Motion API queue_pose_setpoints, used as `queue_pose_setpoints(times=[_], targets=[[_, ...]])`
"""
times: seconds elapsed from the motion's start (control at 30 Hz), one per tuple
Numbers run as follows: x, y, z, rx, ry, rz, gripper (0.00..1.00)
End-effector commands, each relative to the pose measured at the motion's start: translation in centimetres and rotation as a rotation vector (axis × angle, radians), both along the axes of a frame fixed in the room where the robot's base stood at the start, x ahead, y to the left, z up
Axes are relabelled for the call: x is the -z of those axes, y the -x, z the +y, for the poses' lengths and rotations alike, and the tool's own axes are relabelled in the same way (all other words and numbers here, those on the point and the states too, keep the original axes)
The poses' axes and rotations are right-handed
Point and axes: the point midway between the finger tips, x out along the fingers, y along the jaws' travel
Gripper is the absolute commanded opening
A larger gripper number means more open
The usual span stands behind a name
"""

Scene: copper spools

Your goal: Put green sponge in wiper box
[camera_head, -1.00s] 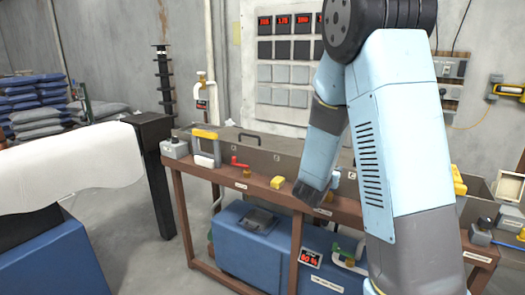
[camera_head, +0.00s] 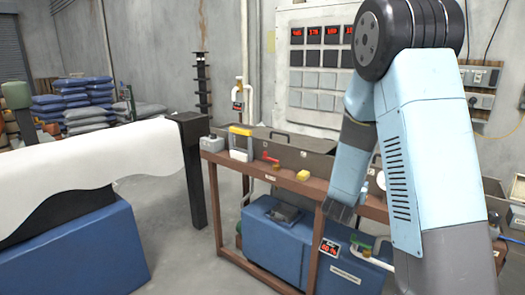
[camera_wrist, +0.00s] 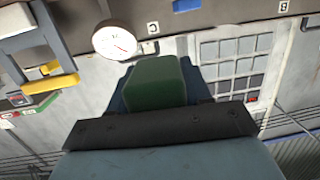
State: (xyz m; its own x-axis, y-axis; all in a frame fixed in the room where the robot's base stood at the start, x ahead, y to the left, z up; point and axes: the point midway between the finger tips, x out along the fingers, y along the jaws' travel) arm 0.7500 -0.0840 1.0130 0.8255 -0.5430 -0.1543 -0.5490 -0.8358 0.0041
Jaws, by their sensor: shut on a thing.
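The green sponge (camera_wrist: 157,82) is between the fingers of my gripper (camera_wrist: 158,90) in the wrist view, and the gripper is shut on it. In the head view my gripper (camera_head: 340,211) hangs at the front edge of the brown workbench (camera_head: 285,181), and the sponge cannot be made out there. A long grey-brown open box (camera_head: 305,158) stands along the back of the bench. I cannot tell which container is the wiper box.
A blue machine (camera_head: 280,235) is under the bench. A white-draped roll (camera_head: 90,165) is at left. Open floor lies between.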

Motion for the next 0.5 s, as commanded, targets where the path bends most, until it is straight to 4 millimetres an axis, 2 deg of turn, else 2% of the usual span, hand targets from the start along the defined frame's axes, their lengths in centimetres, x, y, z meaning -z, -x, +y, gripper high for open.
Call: queue_pose_setpoints(times=[0.07,0.23,0.5], targets=[[0.9,-0.4,-0.4,-0.016,0.001,0.001,0.19],[3.2,-1.5,0.1,-0.086,0.001,0.002,0.19],[9.0,-3.3,2.7,-0.263,-0.002,0.004,0.19]])
